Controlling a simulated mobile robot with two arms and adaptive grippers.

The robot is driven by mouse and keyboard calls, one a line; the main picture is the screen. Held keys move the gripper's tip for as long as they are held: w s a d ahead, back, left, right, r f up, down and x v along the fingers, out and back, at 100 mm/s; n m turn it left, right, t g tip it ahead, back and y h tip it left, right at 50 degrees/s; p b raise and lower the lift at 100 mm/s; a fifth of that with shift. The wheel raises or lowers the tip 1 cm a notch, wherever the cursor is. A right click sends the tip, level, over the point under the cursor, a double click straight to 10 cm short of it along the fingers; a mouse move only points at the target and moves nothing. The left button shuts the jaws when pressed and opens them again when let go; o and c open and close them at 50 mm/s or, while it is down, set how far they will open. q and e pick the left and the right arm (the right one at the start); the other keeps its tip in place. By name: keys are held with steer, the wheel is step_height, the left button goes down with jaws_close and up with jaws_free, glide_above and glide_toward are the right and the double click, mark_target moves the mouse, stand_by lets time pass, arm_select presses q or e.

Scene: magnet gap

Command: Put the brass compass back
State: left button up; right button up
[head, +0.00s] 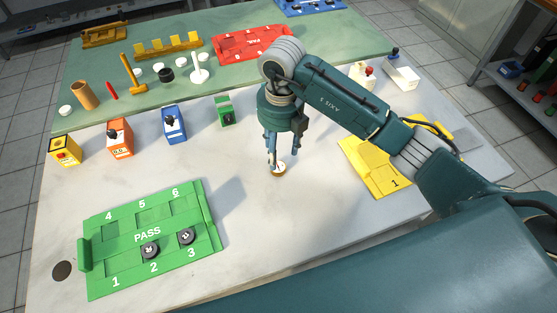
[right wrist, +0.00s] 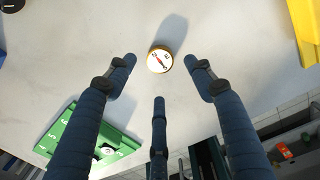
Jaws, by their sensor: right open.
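The brass compass (head: 278,170) lies face up on the pale table just under my right gripper (head: 280,154). In the right wrist view the compass (right wrist: 160,61) shows a white dial, a dark and red needle and a brass rim. My right gripper (right wrist: 160,76) is open and empty, its three fingers spread. The compass sits at the far side of the gap between the fingertips; I see no contact. My left gripper is out of view.
A green PASS tray (head: 185,268) with two black pucks lies front left. A yellow tray (head: 362,170) lies to the right. Orange, blue and green small boxes (head: 120,140) stand along the back left. A red tray (head: 285,42) lies on the green mat (head: 215,85). The table's middle is mostly clear.

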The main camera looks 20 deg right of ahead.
mark_target(279, 166)
step_height(279, 166, up, 6)
steer(key=shift+d, duration=0.1)
stand_by(0.5)
